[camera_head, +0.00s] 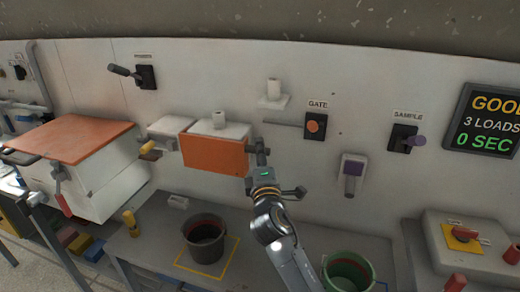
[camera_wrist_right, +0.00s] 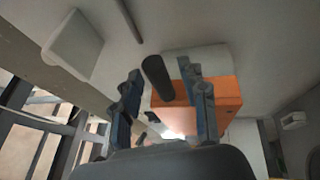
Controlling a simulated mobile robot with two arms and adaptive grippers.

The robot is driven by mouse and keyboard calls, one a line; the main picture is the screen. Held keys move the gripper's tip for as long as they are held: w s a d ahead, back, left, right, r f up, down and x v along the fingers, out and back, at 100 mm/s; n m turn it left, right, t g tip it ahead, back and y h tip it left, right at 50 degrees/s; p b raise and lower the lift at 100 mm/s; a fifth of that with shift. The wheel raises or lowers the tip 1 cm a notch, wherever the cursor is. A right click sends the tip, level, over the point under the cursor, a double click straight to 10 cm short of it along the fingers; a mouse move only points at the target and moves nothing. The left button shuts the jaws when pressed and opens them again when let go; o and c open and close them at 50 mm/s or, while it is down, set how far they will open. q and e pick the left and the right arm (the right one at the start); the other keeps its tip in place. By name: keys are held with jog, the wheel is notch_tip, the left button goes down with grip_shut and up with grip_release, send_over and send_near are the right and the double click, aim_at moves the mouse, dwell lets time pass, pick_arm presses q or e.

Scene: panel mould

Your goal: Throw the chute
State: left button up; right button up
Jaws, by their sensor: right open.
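A box with an orange front (camera_head: 214,156) and a pale top juts from the wall panel at mid-left in the head view. No label on it is readable, so I cannot tell if it is the chute. My right gripper (camera_head: 257,158) is open at the box's right end. In the right wrist view, the orange box (camera_wrist_right: 225,98) lies beyond the fingers. A dark rounded bar (camera_wrist_right: 157,78) shows between the open fingers (camera_wrist_right: 160,85) in that view; I cannot tell whether they touch it. My left gripper is not seen.
A GATE button (camera_head: 315,125) and a SAMPLE lever (camera_head: 404,139) are on the wall to the right. A display (camera_head: 489,118) reads "GOOD", "3 LOADS", "0 SEC". A dark bucket (camera_head: 205,247) and a green-rimmed bucket (camera_head: 346,274) stand below. A white, orange-topped unit (camera_head: 110,190) stands left.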

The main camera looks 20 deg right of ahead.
jog(key=shift+w+d+r, duration=0.1)
jog(key=shift+w+d, duration=0.05)
jog(key=shift+w, duration=0.35)
grip_shut()
